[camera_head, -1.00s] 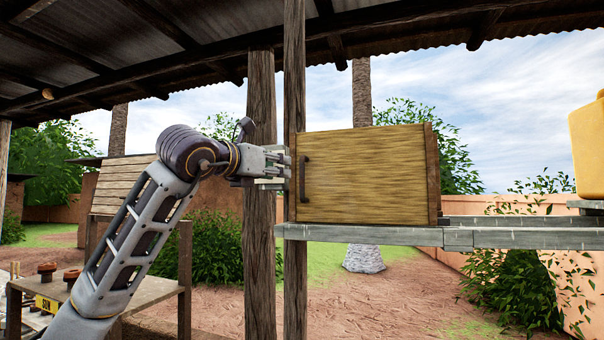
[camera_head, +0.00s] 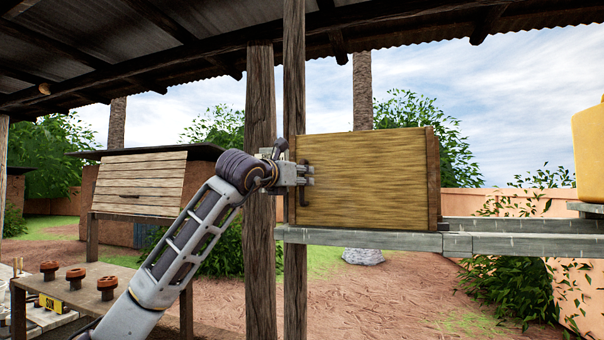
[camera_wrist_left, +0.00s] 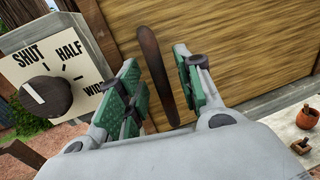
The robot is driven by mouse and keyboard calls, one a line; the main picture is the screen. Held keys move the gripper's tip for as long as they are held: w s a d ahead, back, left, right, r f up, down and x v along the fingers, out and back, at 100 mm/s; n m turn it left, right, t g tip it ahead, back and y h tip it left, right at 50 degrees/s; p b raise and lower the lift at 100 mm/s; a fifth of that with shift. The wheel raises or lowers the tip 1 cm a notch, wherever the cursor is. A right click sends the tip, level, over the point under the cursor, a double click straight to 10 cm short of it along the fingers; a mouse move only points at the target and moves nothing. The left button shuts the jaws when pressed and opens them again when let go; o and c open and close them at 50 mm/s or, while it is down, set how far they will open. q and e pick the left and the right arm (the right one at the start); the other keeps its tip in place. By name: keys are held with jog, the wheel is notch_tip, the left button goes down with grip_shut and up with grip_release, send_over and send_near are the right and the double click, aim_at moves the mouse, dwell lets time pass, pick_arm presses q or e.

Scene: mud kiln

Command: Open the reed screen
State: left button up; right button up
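The reed screen (camera_head: 370,180) is a yellow-brown woven panel on the front of a wooden box on a ledge. It looks closed. Its dark upright handle (camera_head: 304,197) is near its left edge. My left gripper (camera_head: 306,175) is at the handle. In the left wrist view, the handle (camera_wrist_left: 154,60) shows between the two green-padded fingers (camera_wrist_left: 160,92), with a gap on both sides, so the gripper is open. Whether the fingers reach fully around the handle is hard to tell. My right gripper is not in view.
A dial plate (camera_wrist_left: 88,85) marked SHUT, HALF and WIDE is left of the gripper; its dark knob (camera_wrist_left: 47,97) has a white mark towards SHUT. Wooden posts (camera_head: 260,240) stand beside the box. A stone ledge (camera_head: 360,238) runs under it. A yellow container (camera_head: 588,150) is at right.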

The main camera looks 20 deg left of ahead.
pick_arm(q)
jog(key=shift+w+d, duration=0.15)
jog(key=shift+w, duration=0.5)
grip_shut()
